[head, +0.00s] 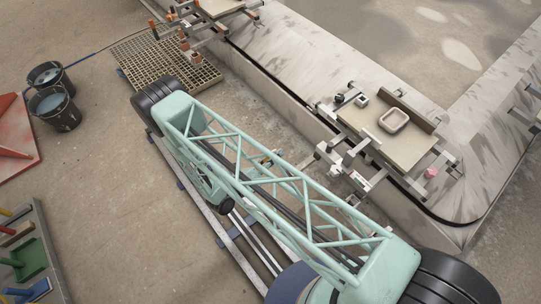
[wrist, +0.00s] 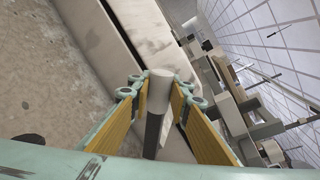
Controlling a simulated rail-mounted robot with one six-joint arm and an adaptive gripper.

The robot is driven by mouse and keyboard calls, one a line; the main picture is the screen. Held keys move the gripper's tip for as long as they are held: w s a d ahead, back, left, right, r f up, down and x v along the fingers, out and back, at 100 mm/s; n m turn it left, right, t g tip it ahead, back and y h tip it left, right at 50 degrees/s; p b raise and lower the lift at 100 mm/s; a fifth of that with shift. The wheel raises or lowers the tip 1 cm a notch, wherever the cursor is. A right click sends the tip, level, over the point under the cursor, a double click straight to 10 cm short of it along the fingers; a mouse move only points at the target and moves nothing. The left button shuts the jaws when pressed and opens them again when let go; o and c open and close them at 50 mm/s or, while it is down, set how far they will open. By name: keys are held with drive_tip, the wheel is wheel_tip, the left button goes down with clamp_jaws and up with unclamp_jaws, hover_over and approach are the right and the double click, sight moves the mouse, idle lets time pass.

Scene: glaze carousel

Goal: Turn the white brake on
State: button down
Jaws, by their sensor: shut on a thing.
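In the wrist view my gripper (wrist: 165,90) has its two yellow-padded fingers on either side of an upright lever (wrist: 161,86). The lever has a pale, whitish round grip on a dark shaft. I take it to be the white brake's handle. The fingers are shut on it just below its top. The lower end of the shaft and whatever it is fixed to are hidden. In the head view my own arm crosses the middle and its truss hides most of the gripper, so the lever cannot be made out clearly there.
Two black buckets (head: 55,108), a floor grate (head: 165,62) and a tool rack (head: 30,257) stand left.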

drive_tip(key=shift+f, duration=0.1)
idle(0.4)
drive_tip(key=c, duration=2.4)
unclamp_jaws()
drive_tip(key=shift+s+a, duration=0.1)
drive_tip(key=shift+a, duration=0.05)
drive_tip(key=v, duration=1.1)
drive_tip(key=shift+s+a+r, duration=0.2)
drive_tip(key=shift+a+r, duration=0.05)
